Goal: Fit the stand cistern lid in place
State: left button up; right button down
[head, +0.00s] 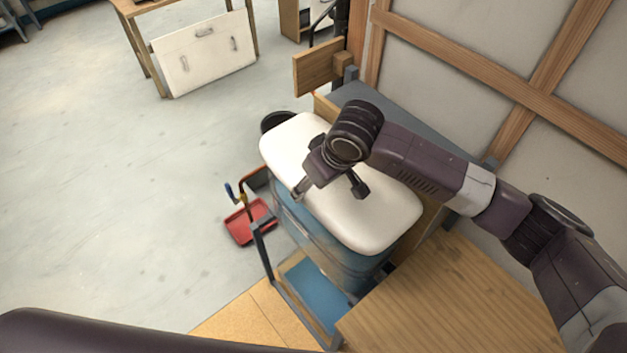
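The white cistern lid (380,222) lies across the top of the blue-grey cistern (320,238) on the stand, its long side running from upper left to lower right. It covers the cistern's opening from this view; I cannot tell whether it is fully seated. My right gripper (330,190) is over the lid's middle, with its two fingers spread apart and nothing visible between them. One finger is near the lid's left edge and the other is over its top; contact is unclear. My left gripper is out of view.
A wooden bench top (450,300) is at the lower right, close to the cistern. A timber-framed wall (480,70) rises on the right. A red tray (248,222) lies on the floor left of the stand. A white panel (205,55) leans against a table behind; open floor lies left.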

jog(key=shift+w+r+p, duration=0.1)
jog(key=shift+p, duration=0.35)
dwell(0.5)
jog(key=c, duration=0.9)
grip_release()
jog(key=o, duration=0.3)
jog(key=shift+s+f, duration=0.2)
jog(key=v, duration=1.2)
jog(key=shift+r, duration=0.15)
jog(key=shift+a, duration=0.1)
